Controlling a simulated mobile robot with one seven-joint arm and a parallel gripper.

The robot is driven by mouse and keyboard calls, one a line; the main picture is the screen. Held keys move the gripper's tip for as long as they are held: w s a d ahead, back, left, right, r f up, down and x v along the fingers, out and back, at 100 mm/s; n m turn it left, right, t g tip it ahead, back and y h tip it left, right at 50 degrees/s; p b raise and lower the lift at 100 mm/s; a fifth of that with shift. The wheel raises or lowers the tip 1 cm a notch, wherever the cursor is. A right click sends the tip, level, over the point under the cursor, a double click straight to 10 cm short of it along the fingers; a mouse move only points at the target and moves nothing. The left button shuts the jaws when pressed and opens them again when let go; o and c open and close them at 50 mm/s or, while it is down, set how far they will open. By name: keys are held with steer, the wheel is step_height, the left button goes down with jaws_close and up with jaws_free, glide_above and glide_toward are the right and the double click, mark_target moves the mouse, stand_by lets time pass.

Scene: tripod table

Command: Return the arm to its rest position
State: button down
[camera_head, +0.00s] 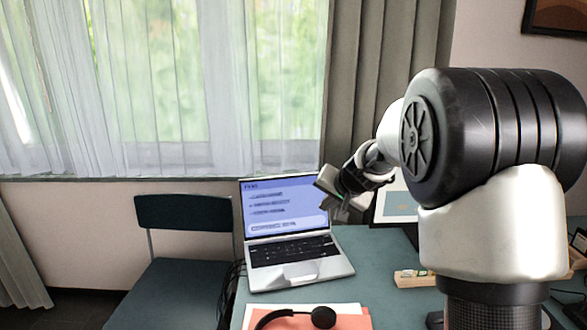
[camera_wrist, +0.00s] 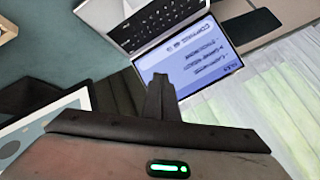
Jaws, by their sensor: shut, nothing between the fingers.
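My arm rises at the right of the head view and bends over the table (camera_head: 375,250). My gripper (camera_head: 338,208) hangs above the table, in front of the right edge of the open laptop's screen. In the wrist view, my gripper (camera_wrist: 158,82) shows its fingers together with nothing between them. The laptop (camera_head: 292,247) is open with a lit blue screen; it also shows upside down in the wrist view (camera_wrist: 190,58). The gripper looks apart from it, but the exact gap cannot be told.
A framed picture (camera_head: 395,207) stands behind my arm, partly hidden. A small wooden holder (camera_head: 413,279), a black headset (camera_head: 323,317) and an orange folder (camera_head: 350,322) lie on the table. A chair (camera_head: 175,285) stands at left. Curtains (camera_head: 165,90) hang behind.

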steer(key=s+a+r+n, duration=0.1)
steer(key=s+r+n, duration=0.1)
steer(key=s+r, duration=0.6)
steer(key=s+d+f+n+g+h, duration=0.1)
steer(key=s+d+n+g, duration=0.1)
steer(key=s, duration=1.4)
steer(key=s+d+f+n+g+h, duration=0.1)
steer(key=s+d+h, duration=0.15)
steer(key=s, duration=1.35)
step_height(320, 180, up, 20)
steer(key=p, duration=2.1)
steer(key=shift+y, duration=0.45)
